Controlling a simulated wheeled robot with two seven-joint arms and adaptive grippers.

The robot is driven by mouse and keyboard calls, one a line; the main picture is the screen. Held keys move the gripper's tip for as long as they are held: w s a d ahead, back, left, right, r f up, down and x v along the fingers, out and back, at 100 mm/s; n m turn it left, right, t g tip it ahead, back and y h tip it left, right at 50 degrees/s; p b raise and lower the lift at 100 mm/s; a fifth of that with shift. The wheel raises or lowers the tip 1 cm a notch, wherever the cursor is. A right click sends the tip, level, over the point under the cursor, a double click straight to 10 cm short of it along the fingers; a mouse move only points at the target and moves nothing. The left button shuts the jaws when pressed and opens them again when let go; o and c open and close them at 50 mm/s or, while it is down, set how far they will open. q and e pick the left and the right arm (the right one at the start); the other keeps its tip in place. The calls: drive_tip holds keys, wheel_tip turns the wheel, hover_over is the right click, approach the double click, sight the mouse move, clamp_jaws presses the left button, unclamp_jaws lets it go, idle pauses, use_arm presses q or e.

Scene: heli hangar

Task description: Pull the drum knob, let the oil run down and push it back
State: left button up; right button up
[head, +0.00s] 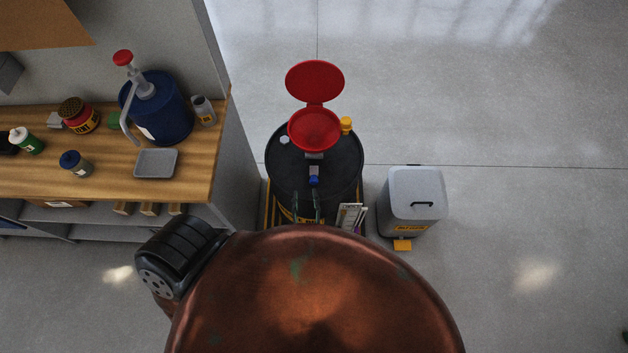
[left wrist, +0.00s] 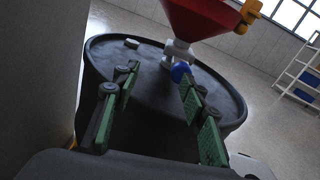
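A black oil drum (head: 285,170) stands on the floor beside the bench, with a red funnel (head: 314,130) on top, its round red lid swung up. The blue knob (head: 314,180) sits at the drum's near side, below the funnel. In the left wrist view the blue knob (left wrist: 180,71) shows at the foot of the funnel's white neck, beyond my fingertips and close to the right one. My left gripper (head: 308,198) is open, with green pads and nothing between them; it also shows in the left wrist view (left wrist: 157,78). No oil is visible. My right gripper is out of view.
A wooden bench (head: 215,130) at the left holds a blue pump can (head: 165,110), a grey tray (head: 156,163) and bottles. A grey pedal bin (head: 415,195) stands right of the drum. Papers (head: 349,215) are at the drum's front right. The floor beyond is clear.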

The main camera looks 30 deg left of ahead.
sight(314, 183)
use_arm(q)
drive_tip(key=w, duration=0.2)
drive_tip(key=w+m, duration=0.1)
drive_tip(key=w, duration=0.1)
drive_tip(key=w+a+m+t+h, duration=0.1)
drive_tip(key=w, duration=0.2)
drive_tip(key=shift+w, duration=0.1)
clamp_jaws()
idle(0.6)
